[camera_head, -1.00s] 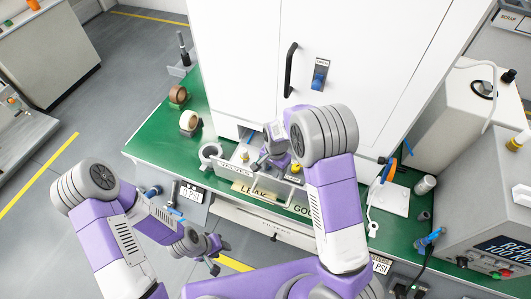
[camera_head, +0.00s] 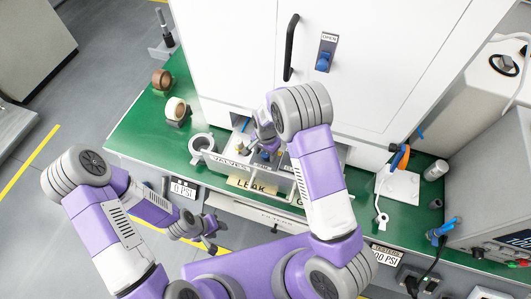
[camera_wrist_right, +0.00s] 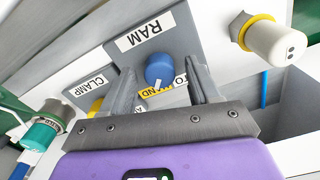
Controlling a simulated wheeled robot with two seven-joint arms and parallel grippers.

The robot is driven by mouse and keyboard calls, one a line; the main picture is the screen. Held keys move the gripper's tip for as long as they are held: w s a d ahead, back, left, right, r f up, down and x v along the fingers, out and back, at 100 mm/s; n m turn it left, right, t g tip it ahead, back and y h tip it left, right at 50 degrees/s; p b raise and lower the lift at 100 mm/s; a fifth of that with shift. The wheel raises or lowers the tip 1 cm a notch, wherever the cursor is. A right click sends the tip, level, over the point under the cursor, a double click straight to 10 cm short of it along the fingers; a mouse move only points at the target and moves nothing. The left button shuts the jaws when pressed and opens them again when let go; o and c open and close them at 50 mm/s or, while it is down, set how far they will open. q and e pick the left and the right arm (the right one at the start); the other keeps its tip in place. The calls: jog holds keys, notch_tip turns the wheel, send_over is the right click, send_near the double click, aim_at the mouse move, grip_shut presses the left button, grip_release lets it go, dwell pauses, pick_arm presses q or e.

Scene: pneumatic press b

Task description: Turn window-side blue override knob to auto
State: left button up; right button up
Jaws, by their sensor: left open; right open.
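A blue knob (camera_wrist_right: 160,70) with a white pointer mark sits on a grey panel under a RAM label in the right wrist view. The mark is on its lower side, near partly hidden yellow and white position labels. My right gripper (camera_wrist_right: 162,82) is open, with one finger on each side of the knob; I cannot tell whether they touch it. In the head view, my right gripper (camera_head: 263,140) is over the valve fixture (camera_head: 225,167), and its arm hides much of it. My left gripper (camera_head: 213,233) is open and empty in front of the bench.
A yellow knob (camera_wrist_right: 96,106) is beside the left finger, near a CLAMP label. A white cap with a yellow ring (camera_wrist_right: 277,42) sticks out at right. Another blue knob (camera_head: 323,62) is on the white cabinet under an OPEN label.

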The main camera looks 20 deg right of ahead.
jog(key=shift+f, duration=0.2)
jog(key=shift+c, duration=0.2)
jog(key=c, duration=1)
